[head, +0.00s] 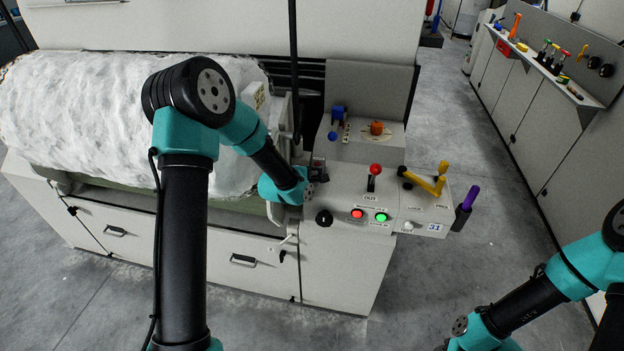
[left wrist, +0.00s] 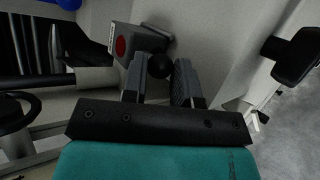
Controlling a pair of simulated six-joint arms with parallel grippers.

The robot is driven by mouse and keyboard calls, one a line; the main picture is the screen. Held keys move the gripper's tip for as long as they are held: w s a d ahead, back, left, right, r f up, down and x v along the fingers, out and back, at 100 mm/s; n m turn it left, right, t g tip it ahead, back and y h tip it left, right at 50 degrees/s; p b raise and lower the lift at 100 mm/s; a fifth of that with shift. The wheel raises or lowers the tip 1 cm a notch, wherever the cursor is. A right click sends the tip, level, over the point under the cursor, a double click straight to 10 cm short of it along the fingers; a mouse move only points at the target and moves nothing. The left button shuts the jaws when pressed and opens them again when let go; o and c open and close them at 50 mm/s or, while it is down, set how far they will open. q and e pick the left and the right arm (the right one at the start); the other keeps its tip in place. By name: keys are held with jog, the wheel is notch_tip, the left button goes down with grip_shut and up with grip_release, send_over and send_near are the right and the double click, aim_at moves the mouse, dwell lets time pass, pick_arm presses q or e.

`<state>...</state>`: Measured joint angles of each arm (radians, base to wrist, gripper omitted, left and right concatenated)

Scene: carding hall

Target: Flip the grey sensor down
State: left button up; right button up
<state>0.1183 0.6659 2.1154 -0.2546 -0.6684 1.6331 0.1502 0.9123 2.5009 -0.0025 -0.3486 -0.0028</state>
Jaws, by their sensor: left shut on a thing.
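The grey sensor (left wrist: 128,42) is a small grey box with a red round face, tilted in the left wrist view. A black ball knob (left wrist: 160,66) sits at its near side. My left gripper (left wrist: 160,80) has one finger on each side of this knob and is shut on it. In the head view my left gripper (head: 311,183) is at the left end of the control panel (head: 340,215). The sensor is small and dark there, partly hidden by my wrist. My right gripper is out of view; only its arm shows at the lower right.
A large white fibre roll (head: 90,110) lies left of the panel. The panel carries a red-knobbed lever (head: 374,177), red and green lit buttons, a yellow lever (head: 430,182) and a purple handle (head: 467,197). Open floor lies to the right.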

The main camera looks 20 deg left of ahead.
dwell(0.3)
pick_arm(q)
jog(key=o, duration=0.9)
jog(key=v, duration=1.7)
jog(key=shift+s+a+r, duration=0.1)
jog(key=shift+s, duration=0.1)
